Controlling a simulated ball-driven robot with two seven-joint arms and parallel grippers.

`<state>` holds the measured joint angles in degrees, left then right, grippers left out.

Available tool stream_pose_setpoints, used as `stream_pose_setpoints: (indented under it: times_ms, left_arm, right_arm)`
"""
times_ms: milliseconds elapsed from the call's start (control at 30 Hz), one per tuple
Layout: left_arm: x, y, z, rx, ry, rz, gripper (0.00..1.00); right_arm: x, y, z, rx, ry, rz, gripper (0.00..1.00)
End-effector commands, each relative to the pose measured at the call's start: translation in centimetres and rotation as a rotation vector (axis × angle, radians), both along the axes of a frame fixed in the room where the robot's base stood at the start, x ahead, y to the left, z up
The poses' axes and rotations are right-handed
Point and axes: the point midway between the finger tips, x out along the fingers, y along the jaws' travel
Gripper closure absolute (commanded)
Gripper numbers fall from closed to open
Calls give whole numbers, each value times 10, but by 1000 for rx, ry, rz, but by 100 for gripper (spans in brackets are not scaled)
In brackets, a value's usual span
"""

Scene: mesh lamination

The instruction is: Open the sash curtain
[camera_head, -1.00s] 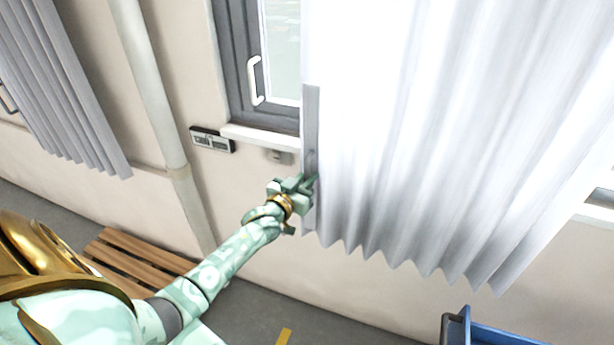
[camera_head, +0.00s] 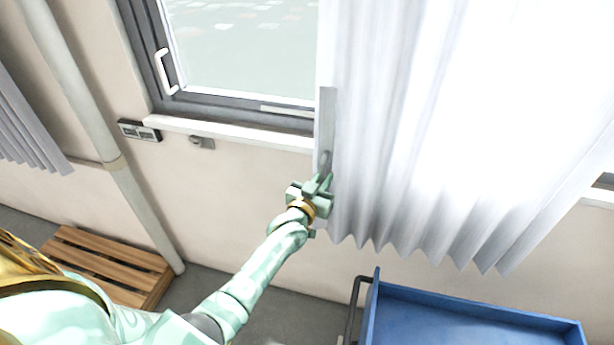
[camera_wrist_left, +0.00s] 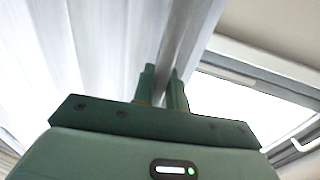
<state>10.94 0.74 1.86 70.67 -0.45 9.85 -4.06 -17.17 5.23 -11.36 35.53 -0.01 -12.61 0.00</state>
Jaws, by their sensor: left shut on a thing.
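The white pleated sash curtain (camera_head: 430,130) hangs over the right part of the window (camera_head: 240,50) in the head view, and the left part of the glass is uncovered. A grey strip with a handle (camera_head: 325,130) runs down the curtain's left edge. My left gripper (camera_head: 322,180) is at the lower part of this strip, shut on the handle. In the left wrist view the gripper fingers (camera_wrist_left: 164,88) close at the curtain's edge strip (camera_wrist_left: 180,45), with the bright window to the right. The fingers partly hide the handle. My right gripper is not in view.
A blue cart (camera_head: 470,320) stands below the curtain at the lower right. A wooden pallet (camera_head: 105,265) lies on the floor at the left, by a vertical pipe (camera_head: 75,90). Another grey curtain (camera_head: 25,125) hangs at far left. A switch panel (camera_head: 139,130) is on the wall.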

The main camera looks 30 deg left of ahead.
Motion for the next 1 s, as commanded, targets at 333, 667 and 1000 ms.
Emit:
stream_pose_setpoints:
  times_ms: [333,667,1000]
  left_arm:
    - [7,-28,0,-2,0,0,100]
    - [7,-29,-1,-1,1,0,100]
    - [7,-28,0,-1,0,0,68]
  right_arm:
    - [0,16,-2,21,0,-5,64]
    - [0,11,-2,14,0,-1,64]
    - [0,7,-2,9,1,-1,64]
